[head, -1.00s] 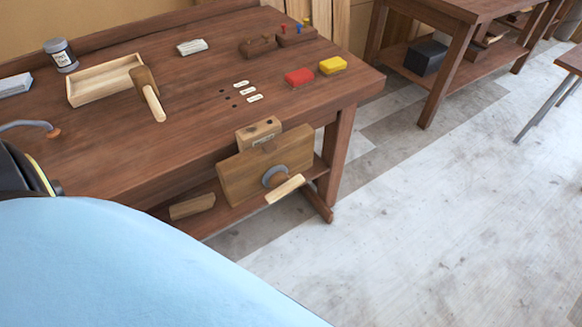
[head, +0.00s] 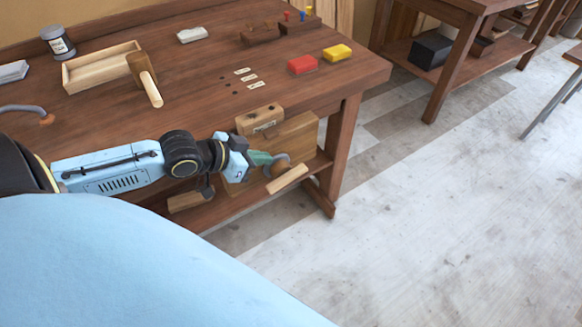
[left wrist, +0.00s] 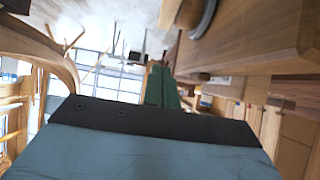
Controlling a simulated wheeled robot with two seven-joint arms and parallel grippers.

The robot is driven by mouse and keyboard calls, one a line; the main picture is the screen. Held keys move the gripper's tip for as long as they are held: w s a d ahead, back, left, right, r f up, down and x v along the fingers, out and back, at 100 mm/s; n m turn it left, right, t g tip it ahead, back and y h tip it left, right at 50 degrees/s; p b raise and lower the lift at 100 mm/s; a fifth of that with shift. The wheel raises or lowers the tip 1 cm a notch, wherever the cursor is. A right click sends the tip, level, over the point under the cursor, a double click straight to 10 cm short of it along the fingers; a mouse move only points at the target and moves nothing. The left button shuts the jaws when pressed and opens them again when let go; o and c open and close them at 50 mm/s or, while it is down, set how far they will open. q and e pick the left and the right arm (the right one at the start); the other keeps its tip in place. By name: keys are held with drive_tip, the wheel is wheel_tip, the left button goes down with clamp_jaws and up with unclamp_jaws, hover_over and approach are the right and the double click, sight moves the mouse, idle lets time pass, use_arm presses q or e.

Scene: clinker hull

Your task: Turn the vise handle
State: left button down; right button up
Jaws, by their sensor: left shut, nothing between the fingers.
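The vise is on the bench's front edge, with a wooden top block (head: 259,120) and a wide wooden jaw (head: 300,137). Its pale wooden handle (head: 287,180) slants up to the right below a grey hub (head: 281,160). My left gripper (head: 268,158), with green fingers, is in front of the jaw, beside the hub and just above-left of the handle. I cannot tell whether it touches them. In the left wrist view its fingers (left wrist: 161,87) are together and empty; the jaw (left wrist: 245,38) and grey hub (left wrist: 203,18) are at upper right. My right gripper is out of view.
The bench top (head: 190,115) holds an open wooden tray (head: 88,79), a mallet (head: 148,80), a jar (head: 58,43), a red block (head: 302,64) and a yellow block (head: 337,53). A lower shelf (head: 225,207) runs under the vise.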

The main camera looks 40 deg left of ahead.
use_arm(q)
drive_tip(key=b, duration=0.2)
approach(302, 169)
drive_tip(key=w, duration=0.1)
drive_tip(key=w+d, duration=0.1)
drive_tip(key=w+r, duration=0.1)
drive_tip(key=shift+w+d, duration=0.2)
drive_tip(key=shift+w, duration=0.2)
drive_tip(key=f, duration=0.2)
drive_tip(key=shift+w+d+f+b, duration=0.1)
drive_tip(key=shift+w+f+b, duration=0.2)
drive_tip(key=shift+b, duration=0.1)
drive_tip(key=shift+w+f, duration=0.1)
drive_tip(key=shift+f, duration=0.65)
